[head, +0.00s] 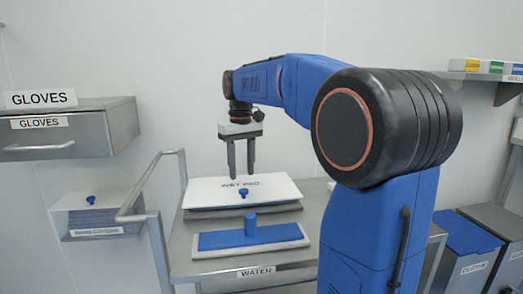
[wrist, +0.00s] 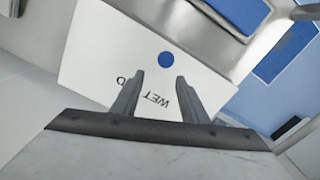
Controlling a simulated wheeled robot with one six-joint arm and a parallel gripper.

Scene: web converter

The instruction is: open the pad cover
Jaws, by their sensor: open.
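The pad cover (head: 222,189) is a white lid marked "WET PAD" with a small blue knob (head: 243,193) near its front edge. It lies on a dark grey pad box (head: 240,210) on the steel cart and looks shut. My gripper (head: 240,173) is open and empty, pointing down above the back part of the cover. In the wrist view the cover (wrist: 110,50) fills the middle, and its round blue knob (wrist: 166,59) shows beyond my fingertips (wrist: 160,78). My fingers hide part of the lettering. I cannot tell the exact gap between fingertips and cover.
A blue-and-white flat mop head (head: 225,239) lies in front of the box on the cart (head: 190,268), marked "WATER". The cart's handle rail (head: 150,185) rises at left. A gloves drawer (head: 75,125) and a shoe-cover box (head: 100,215) are further left. Bins (head: 470,245) stand at right.

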